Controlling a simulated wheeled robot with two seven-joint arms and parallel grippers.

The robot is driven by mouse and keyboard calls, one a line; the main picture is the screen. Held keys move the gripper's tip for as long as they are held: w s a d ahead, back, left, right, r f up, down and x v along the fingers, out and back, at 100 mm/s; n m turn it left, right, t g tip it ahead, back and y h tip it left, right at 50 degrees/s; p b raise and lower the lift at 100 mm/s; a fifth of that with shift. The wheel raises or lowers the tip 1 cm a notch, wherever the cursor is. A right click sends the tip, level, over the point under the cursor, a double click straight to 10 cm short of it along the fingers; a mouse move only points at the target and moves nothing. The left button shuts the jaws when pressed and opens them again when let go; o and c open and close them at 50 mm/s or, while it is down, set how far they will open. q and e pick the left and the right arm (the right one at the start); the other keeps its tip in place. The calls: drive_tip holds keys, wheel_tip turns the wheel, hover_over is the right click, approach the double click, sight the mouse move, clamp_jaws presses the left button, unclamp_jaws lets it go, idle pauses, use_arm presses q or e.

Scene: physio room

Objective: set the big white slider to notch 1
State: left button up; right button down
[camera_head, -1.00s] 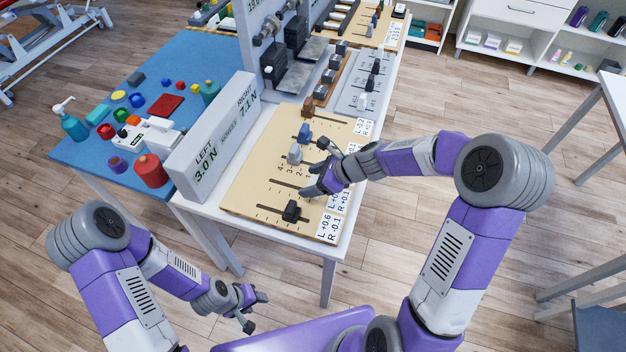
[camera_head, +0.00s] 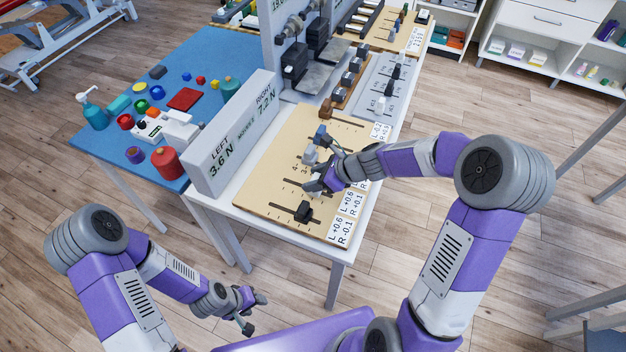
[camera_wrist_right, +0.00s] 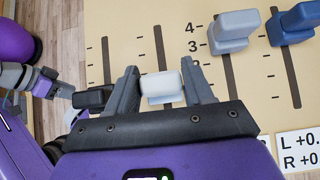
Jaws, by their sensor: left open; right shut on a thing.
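In the right wrist view, the white slider knob (camera_wrist_right: 163,88) stands between the two fingers of my right gripper (camera_wrist_right: 160,76), which is shut on it. Its slot (camera_wrist_right: 160,45) runs on ahead of the knob. In the head view my right gripper (camera_head: 316,178) is over the tan slider board (camera_head: 262,192) and mostly hides this knob. A grey knob (camera_wrist_right: 232,28) sits in the adjacent slot, with the numbers 4 and 3 beside that slot. My left gripper (camera_head: 252,312) is open and empty, low in front of the table.
A blue knob (camera_head: 320,133) and a black knob (camera_head: 303,210) are on the same board. The display box (camera_head: 235,135) behind it reads LEFT 3.6 N and RIGHT 7.2 N. A grey slider panel (camera_head: 398,84) lies farther back. A red jar (camera_head: 166,162) stands on the blue table.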

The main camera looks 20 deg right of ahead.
drive_tip(key=shift+s+d, duration=0.1)
drive_tip(key=shift+d, duration=0.05)
drive_tip(key=c, duration=0.5)
unclamp_jaws()
drive_tip(key=shift+p+v, duration=1.25)
drive_tip(key=shift+v, duration=2.55)
drive_tip(key=shift+r, duration=0.1)
